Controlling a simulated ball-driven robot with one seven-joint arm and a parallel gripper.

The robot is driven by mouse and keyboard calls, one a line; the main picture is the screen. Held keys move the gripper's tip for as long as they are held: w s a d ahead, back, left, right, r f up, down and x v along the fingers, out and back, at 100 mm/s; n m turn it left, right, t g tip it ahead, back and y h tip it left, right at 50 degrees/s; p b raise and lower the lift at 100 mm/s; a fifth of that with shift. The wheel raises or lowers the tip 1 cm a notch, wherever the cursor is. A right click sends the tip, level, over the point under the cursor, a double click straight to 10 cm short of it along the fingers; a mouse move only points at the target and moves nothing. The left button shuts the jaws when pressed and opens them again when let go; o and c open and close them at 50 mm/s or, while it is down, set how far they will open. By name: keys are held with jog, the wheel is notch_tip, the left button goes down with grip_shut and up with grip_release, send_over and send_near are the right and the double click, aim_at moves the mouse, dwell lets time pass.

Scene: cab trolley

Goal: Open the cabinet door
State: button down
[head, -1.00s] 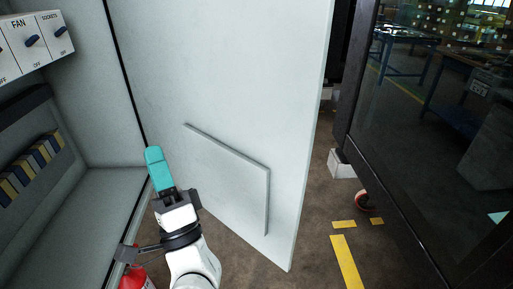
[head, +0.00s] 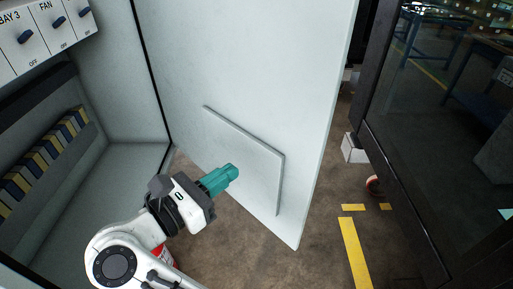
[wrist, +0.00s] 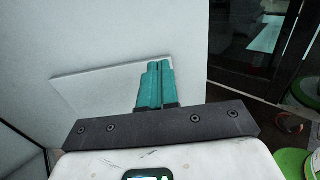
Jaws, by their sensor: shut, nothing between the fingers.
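The cabinet door (head: 245,70) is a pale grey panel standing well open, swung out to the right from its hinge edge beside the cabinet interior. Its inner face, with a raised flat plate (head: 258,160), is toward me. The door also fills much of the wrist view (wrist: 130,30), where the raised plate (wrist: 100,88) shows behind the fingers. My gripper (head: 232,171) has teal fingers, shut with nothing between them. The fingertips are at the door's inner face, over the raised plate; I cannot tell whether they touch it. The fingers also show in the wrist view (wrist: 154,72).
The cabinet interior holds switches (head: 58,22) and a row of blue and yellow blocks (head: 40,155) at left. A dark glass-fronted cabinet (head: 440,120) stands at right. Yellow floor marks (head: 355,255) lie between. A red object (head: 165,258) is partly hidden behind my arm.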

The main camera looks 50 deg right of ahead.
aim_at(282, 136)
jog(key=d+p, duration=0.4)
jog(key=d, duration=0.8)
jog(key=shift+s+d+r+p, duration=0.1)
jog(key=shift+d+r+p, duration=0.05)
jog(key=shift+d+p, duration=0.2)
jog(key=shift+d, duration=0.5)
jog(key=shift+d, duration=0.25)
jog(key=w+d+b, duration=0.3)
jog(key=d, duration=2.2)
jog(key=w+d+n+t, duration=0.1)
jog(key=w+d+t, duration=0.1)
jog(key=d, duration=0.5)
jog(key=w+d+n+t+b, duration=0.1)
jog(key=w+d+t, duration=0.1)
jog(key=w+d, duration=0.3)
jog(key=w+d+n+t+y, duration=0.1)
jog(key=w+d, duration=0.3)
jog(key=d, duration=0.5)
jog(key=shift+w+d+n+t+b, duration=0.15)
jog(key=shift+d+n+t+b, duration=0.2)
jog(key=shift+n+t, duration=0.3)
